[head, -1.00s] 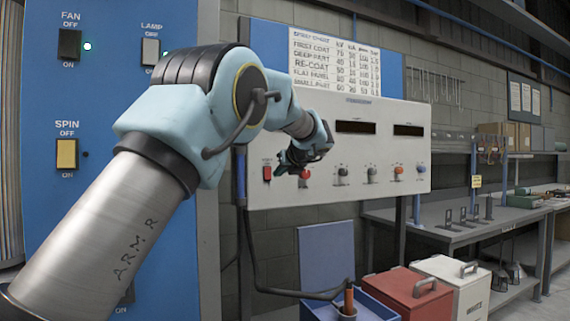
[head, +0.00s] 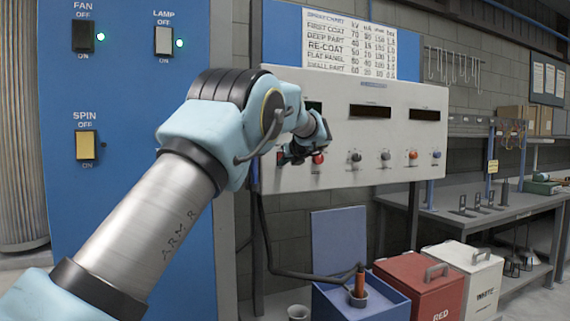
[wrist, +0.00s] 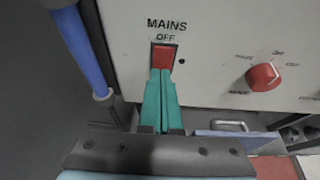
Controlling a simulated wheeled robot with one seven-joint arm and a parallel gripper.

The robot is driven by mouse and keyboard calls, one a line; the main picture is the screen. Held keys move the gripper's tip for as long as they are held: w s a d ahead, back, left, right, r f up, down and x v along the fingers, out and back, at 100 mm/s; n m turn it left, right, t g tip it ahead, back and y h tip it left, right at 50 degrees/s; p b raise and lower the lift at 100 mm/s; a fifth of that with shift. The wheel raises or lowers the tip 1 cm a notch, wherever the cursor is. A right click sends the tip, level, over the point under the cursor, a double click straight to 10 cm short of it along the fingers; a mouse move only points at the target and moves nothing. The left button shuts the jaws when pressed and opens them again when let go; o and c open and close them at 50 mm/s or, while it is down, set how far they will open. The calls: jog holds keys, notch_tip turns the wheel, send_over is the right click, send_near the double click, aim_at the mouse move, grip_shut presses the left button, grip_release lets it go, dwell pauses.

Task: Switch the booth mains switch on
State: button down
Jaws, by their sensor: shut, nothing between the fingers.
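The booth mains switch is a red rocker (wrist: 165,56) under the words MAINS and OFF in the wrist view. A small dark lamp dot (wrist: 181,61) sits to its right. My gripper (wrist: 162,73) is shut and empty, its green fingers together over the lower edge of the rocker. The fingers hide the rocker's bottom and whatever is printed below it. I cannot tell whether the tips touch it. In the head view my gripper (head: 289,156) is at the lower left of the grey control panel (head: 345,145) and hides most of the switch.
A red knob (wrist: 263,76) is right of the switch; more knobs (head: 385,155) line the panel. A blue post (wrist: 85,50) stands close on the left. A blue cabinet (head: 130,220) has FAN, LAMP and SPIN switches. Red (head: 420,292) and white (head: 468,275) boxes stand below.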

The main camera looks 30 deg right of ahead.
jog(key=shift+w+f, duration=0.1)
jog(key=shift+r, duration=0.2)
jog(key=shift+r+p, duration=0.65)
jog(key=shift+p, duration=0.4)
